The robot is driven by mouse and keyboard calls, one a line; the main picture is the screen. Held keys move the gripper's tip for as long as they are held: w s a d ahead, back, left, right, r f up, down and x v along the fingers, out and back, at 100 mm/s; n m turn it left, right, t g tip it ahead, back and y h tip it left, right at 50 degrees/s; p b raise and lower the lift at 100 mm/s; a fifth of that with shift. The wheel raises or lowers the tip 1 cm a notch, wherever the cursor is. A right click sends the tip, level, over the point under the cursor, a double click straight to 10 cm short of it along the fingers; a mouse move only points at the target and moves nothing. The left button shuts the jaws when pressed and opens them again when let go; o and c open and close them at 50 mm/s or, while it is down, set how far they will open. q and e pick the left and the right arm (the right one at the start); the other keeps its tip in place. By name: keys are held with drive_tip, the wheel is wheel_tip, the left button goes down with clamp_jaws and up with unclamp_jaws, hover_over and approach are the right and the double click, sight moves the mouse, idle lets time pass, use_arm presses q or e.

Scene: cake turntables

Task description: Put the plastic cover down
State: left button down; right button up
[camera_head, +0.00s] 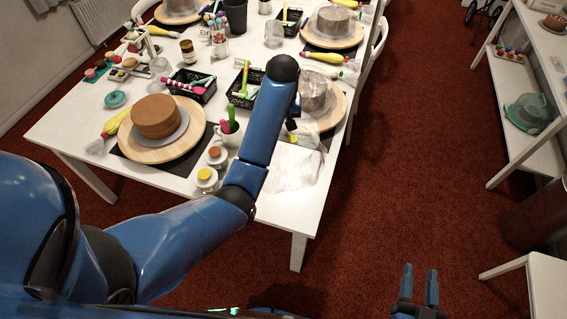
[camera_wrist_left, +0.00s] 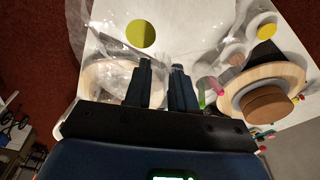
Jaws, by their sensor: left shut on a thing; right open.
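The clear, wrinkled plastic cover (camera_head: 292,168) hangs over the near right corner of the white table, beside my left arm. In the left wrist view the film (camera_wrist_left: 90,35) spreads around the fingers. My left gripper (camera_wrist_left: 161,65) is shut on the cover; the exact pinch is hard to make out through the clear film. In the head view my forearm mostly hides that gripper. My right gripper (camera_head: 419,278) is open and empty, low in the picture, off the table and over the red carpet.
A brown cake (camera_head: 156,116) stands on a round wooden turntable (camera_head: 185,142) at the left. Another wooden turntable (camera_head: 333,118) is just behind the cover. Open carpet lies to the right.

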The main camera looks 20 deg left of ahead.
sight(283, 133)
use_arm(q)
wheel_tip(283, 133, down, 4)
drive_tip(key=b, duration=0.2)
drive_tip(key=shift+s+b, duration=0.1)
drive_tip(key=shift+b, duration=0.25)
wheel_tip(283, 133, down, 13)
drive_tip(key=p, duration=0.2)
drive_tip(key=shift+p, duration=0.35)
use_arm(e)
drive_tip(key=shift+f, duration=0.65)
use_arm(q)
drive_tip(key=shift+f, duration=0.1)
drive_tip(key=c, duration=0.9)
unclamp_jaws()
drive_tip(key=shift+c, duration=0.2)
